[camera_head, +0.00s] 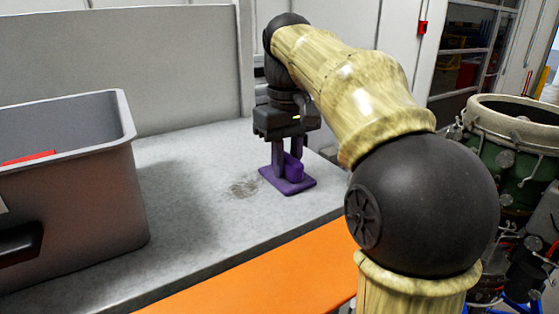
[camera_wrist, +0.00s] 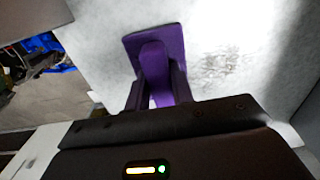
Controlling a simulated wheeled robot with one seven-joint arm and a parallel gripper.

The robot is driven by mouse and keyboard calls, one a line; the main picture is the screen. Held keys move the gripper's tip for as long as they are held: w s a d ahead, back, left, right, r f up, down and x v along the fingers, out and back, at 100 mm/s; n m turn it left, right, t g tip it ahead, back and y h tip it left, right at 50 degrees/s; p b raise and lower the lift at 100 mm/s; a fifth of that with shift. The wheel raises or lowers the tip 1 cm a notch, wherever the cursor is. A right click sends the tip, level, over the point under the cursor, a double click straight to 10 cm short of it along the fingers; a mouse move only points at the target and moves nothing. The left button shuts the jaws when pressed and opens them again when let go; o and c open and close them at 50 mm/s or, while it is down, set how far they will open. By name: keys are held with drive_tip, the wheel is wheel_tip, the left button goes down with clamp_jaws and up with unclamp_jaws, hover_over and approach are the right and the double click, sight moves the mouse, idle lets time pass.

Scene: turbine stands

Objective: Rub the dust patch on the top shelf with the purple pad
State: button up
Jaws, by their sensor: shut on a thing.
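The purple pad (camera_head: 288,184) has a flat base and an upright grip. It is on or just above the grey top shelf (camera_head: 190,225); I cannot tell if it touches. My gripper (camera_head: 287,160) is above it, shut on its grip. In the wrist view the pad (camera_wrist: 144,42) shows beyond my gripper (camera_wrist: 158,95), with the fingers on either side of its grip. The dust patch (camera_head: 243,187) is a brownish smudge on the shelf, just left of the pad. In the wrist view the dust patch (camera_wrist: 214,67) lies to the right of the pad, uncovered.
A large grey bin (camera_head: 75,215) with something red inside stands on the shelf at the left. A grey panel (camera_head: 150,60) closes the back. An orange strip (camera_head: 265,275) runs along the front. The shelf between bin and dust is clear. Green machinery (camera_head: 510,160) stands at the right.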

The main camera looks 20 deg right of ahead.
sight(272, 179)
drive_tip(key=shift+w+d, duration=0.1)
drive_tip(key=shift+d, duration=0.1)
idle(0.3)
drive_tip(key=shift+s+a+r, duration=0.1)
drive_tip(key=shift+s+a, duration=0.15)
drive_tip(key=shift+a, duration=0.6)
drive_tip(key=shift+s+a, duration=0.2)
drive_tip(key=shift+a, duration=0.65)
drive_tip(key=shift+s+a, duration=0.25)
drive_tip(key=shift+a, duration=0.55)
drive_tip(key=shift+s+a, duration=0.25)
drive_tip(key=shift+a, duration=0.55)
drive_tip(key=shift+s+a, duration=0.25)
drive_tip(key=shift+a, duration=0.6)
drive_tip(key=shift+s+a, duration=0.2)
drive_tip(key=shift+a, duration=0.6)
drive_tip(key=shift+s+a+f, duration=0.15)
drive_tip(key=shift+s+a, duration=0.1)
drive_tip(key=shift+a, duration=0.55)
drive_tip(key=shift+s+a+f, duration=0.1)
drive_tip(key=shift+s+a, duration=0.15)
drive_tip(key=shift+a, duration=0.5)
